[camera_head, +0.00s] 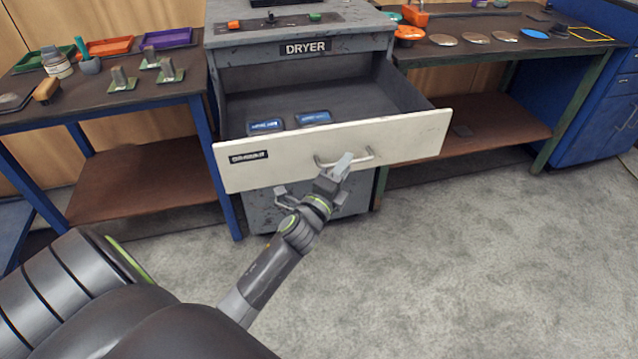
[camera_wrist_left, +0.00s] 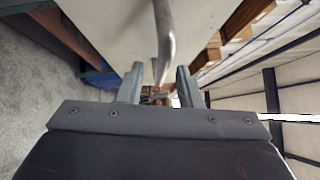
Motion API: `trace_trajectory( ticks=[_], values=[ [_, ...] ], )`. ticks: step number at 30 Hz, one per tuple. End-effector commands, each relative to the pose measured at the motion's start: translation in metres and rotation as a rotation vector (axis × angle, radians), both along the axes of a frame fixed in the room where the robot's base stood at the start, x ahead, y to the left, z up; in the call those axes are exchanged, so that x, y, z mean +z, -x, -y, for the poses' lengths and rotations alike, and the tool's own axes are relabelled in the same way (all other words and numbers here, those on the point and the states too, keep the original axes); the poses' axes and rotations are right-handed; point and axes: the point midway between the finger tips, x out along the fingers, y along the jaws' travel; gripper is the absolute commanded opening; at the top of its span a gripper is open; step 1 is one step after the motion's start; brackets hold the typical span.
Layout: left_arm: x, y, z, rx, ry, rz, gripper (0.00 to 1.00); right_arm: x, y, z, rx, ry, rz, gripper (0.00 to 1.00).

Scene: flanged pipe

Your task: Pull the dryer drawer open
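The dryer drawer (camera_head: 335,150) stands pulled out of the grey cabinet labelled DRYER (camera_head: 305,48), its inside showing. Its cream front carries a metal bar handle (camera_head: 362,158), which also shows in the left wrist view (camera_wrist_left: 165,35). My left gripper (camera_head: 342,166) is at the left part of the handle. In the left wrist view its two fingers (camera_wrist_left: 158,85) stand apart, with the handle bar reaching between them and gaps visible beside it. My right gripper is not in view.
A bench (camera_head: 150,88) with coloured trays and metal blocks stands left of the cabinet. Another bench (camera_head: 480,22) with several discs stands to the right, beside a blue cabinet (camera_head: 590,110). The grey floor (camera_head: 480,260) in front of the drawer is clear at the right.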

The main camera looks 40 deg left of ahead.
Motion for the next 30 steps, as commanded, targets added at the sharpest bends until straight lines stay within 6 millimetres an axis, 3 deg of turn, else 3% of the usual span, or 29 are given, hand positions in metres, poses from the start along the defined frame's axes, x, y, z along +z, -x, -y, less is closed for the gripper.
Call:
trace_trajectory(
  ticks=[18, 24, 30],
  values=[
    [-0.019, 0.122, 0.008, 0.002, 0.002, -0.003, 0.32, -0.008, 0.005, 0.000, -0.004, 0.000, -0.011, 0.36],
    [-0.022, 0.145, 0.010, 0.001, 0.000, -0.002, 0.32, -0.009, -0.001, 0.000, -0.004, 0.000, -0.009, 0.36],
    [-0.021, 0.152, 0.010, 0.001, 0.000, -0.001, 0.32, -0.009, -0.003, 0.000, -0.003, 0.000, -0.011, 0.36]
  ],
)
